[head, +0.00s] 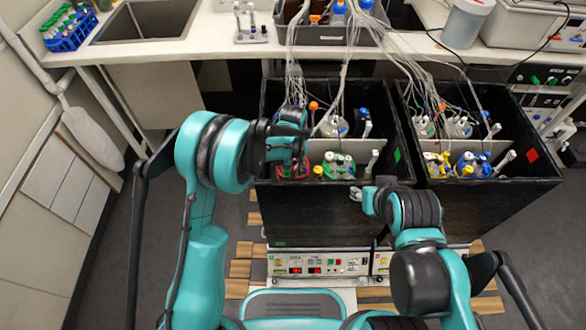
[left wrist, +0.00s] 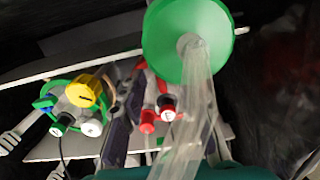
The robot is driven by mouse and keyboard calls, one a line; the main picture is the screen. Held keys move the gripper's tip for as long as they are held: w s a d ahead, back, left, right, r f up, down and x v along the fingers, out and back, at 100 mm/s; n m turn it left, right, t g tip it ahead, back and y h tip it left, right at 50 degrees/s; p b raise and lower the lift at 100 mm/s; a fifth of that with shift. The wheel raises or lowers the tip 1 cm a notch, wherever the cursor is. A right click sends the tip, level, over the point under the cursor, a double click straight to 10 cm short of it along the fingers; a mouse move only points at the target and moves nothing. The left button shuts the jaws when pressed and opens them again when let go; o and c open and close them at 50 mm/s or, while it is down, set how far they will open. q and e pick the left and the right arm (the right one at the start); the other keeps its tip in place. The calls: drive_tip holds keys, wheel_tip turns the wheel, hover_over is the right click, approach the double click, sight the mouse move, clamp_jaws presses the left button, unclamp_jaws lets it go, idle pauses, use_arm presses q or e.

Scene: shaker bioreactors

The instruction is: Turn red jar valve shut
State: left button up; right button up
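The red jar (head: 291,169) sits in the front left compartment of the left black box (head: 340,210), partly hidden under my left gripper (head: 300,150). In the left wrist view, a red valve with a dark knob (left wrist: 167,105) and a red-capped port (left wrist: 147,122) show between the two spread fingers of my left gripper (left wrist: 165,112). The fingers stand on either side of the red parts; I cannot tell whether either touches them. My right gripper (head: 366,200) is in front of the box, away from the jars; its finger opening is too small to judge.
A green-capped jar (head: 338,165) stands right of the red one. A yellow-and-green valve cluster (left wrist: 82,95) and a large green disc with clear tubing (left wrist: 190,45) flank the gripper. A second black box (head: 490,195) stands right. Tubes hang from the bench (head: 200,50).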

use_arm(q)
clamp_jaws()
drive_tip(key=shift+m, duration=0.4)
drive_tip(key=m, duration=0.3)
drive_tip(key=shift+a+m+b, duration=0.1)
drive_tip(key=shift+m+b, duration=0.3)
drive_tip(key=m, duration=0.4)
drive_tip(key=shift+m+b, duration=0.3)
drive_tip(key=m, duration=0.4)
drive_tip(key=shift+a, duration=0.1)
drive_tip(key=m, duration=0.4)
drive_tip(key=shift+w+m+b, duration=0.1)
drive_tip(key=shift+m+b, duration=0.2)
